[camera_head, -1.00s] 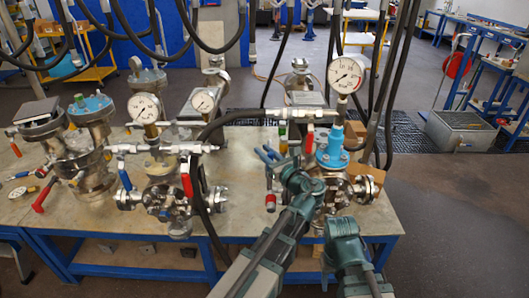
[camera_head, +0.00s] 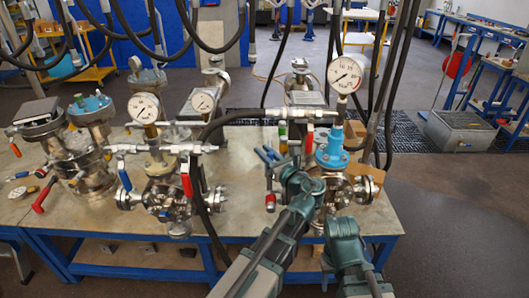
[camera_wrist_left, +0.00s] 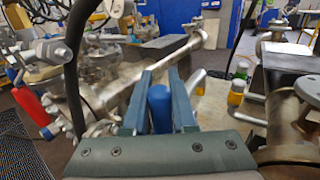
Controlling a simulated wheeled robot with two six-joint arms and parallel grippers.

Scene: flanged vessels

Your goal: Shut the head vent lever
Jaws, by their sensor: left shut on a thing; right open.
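My left gripper (camera_head: 268,155) reaches in over the bench, left of the blue-topped vessel (camera_head: 334,152). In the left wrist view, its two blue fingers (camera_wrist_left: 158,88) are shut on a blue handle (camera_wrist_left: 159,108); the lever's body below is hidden. I cannot tell from its markings whether this is the head vent lever. My right gripper (camera_head: 326,276) is low in front of the bench's front edge, holding nothing I can see; its fingers are hard to make out. A red lever (camera_head: 310,138) hangs under the pipe beside the right gauge.
A pressure gauge (camera_head: 345,74) stands above the blue-topped vessel. A red-handled valve (camera_head: 270,202) is just left of my left wrist. Black hoses (camera_head: 380,80) hang close by on the right. Another vessel with gauge (camera_head: 145,108) stands left. The bench's right front corner (camera_head: 390,222) is bare.

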